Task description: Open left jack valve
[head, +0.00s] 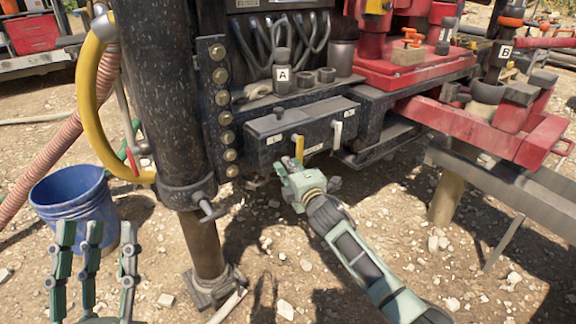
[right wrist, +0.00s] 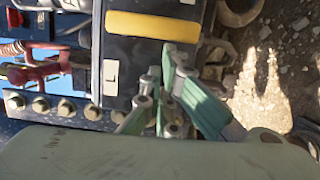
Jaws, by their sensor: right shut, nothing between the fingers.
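A dark valve box (head: 268,149) on the rig's front carries a yellow lever (head: 298,147) and a white lever (head: 336,135), both hanging down. My right gripper (head: 288,166) is just below and left of the yellow lever, its fingers shut and empty. In the right wrist view its fingers (right wrist: 163,98) are bunched together below a yellow bar (right wrist: 154,26), apart from it. I cannot tell whether they touch the box. My left gripper (head: 97,230) is at the lower left, fingers spread upward, open and empty.
A black jack column (head: 158,90) with a T-handle (head: 208,208) stands left of the box. A yellow curved rail (head: 87,105) and blue bucket (head: 72,195) are further left. Red beams (head: 480,130) jut out at right. Stony ground lies open in front.

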